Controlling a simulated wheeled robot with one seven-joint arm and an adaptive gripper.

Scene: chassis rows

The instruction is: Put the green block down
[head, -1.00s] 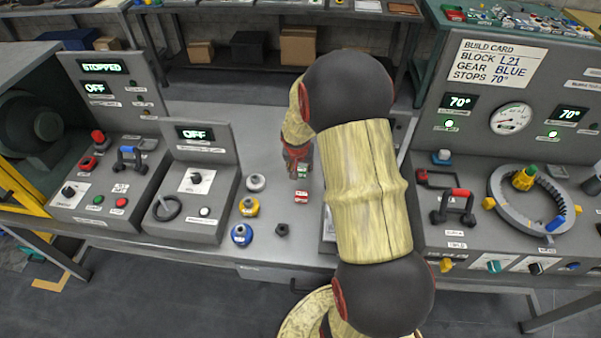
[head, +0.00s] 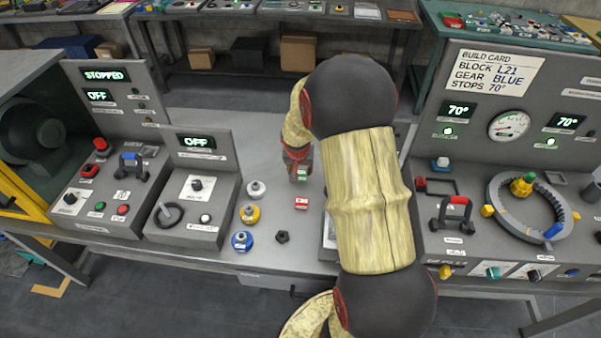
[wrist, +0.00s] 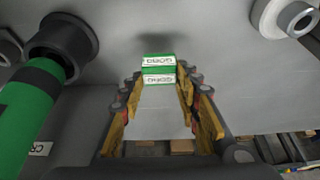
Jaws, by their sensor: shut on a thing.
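The green block (wrist: 158,69) with white lettered labels sits between the fingertips of my gripper (wrist: 160,80) in the wrist view. In the head view the green block (head: 303,177) shows just below my gripper (head: 298,163), over the grey bench top (head: 262,140). My gripper is shut on it. I cannot tell whether the block touches the bench. A red block (head: 301,203) with a white label lies on the bench a little nearer to me, apart from the green one. My arm hides part of the bench to the right of the gripper.
White (head: 256,188), yellow (head: 250,213) and blue (head: 242,240) round parts stand left of the red block, with a dark nut-like part (head: 282,237) nearby. Control consoles flank the bench: a switch box (head: 195,200) left, a gear-ring station (head: 530,205) right.

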